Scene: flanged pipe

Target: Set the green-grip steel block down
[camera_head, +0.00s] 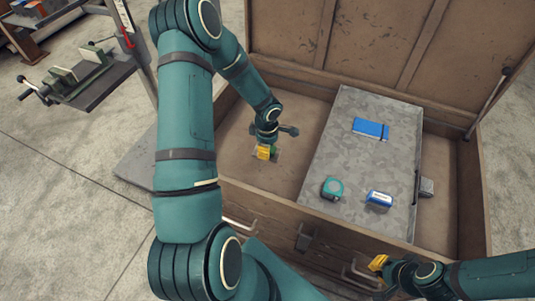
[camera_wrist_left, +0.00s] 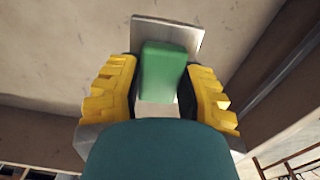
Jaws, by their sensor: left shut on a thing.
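The green-grip steel block shows in the left wrist view as a green grip (camera_wrist_left: 164,70) on a flat grey steel plate (camera_wrist_left: 180,30). My left gripper (camera_wrist_left: 160,88) has its yellow fingers on both sides of the green grip and is shut on it. In the head view my left gripper (camera_head: 264,152) reaches down inside the left part of the wooden chest, and mostly hides the block (camera_head: 274,149). I cannot tell whether the block touches the chest floor. My right gripper (camera_head: 379,263) is outside the chest front at lower right; its opening is unclear.
A grey mottled panel (camera_head: 345,160) lies to the right in the chest, bearing a blue notebook (camera_head: 371,129), a teal tape measure (camera_head: 332,188) and a blue-white item (camera_head: 379,199). The chest floor (camera_head: 240,130) around the left gripper looks clear. The raised lid (camera_head: 390,40) stands behind.

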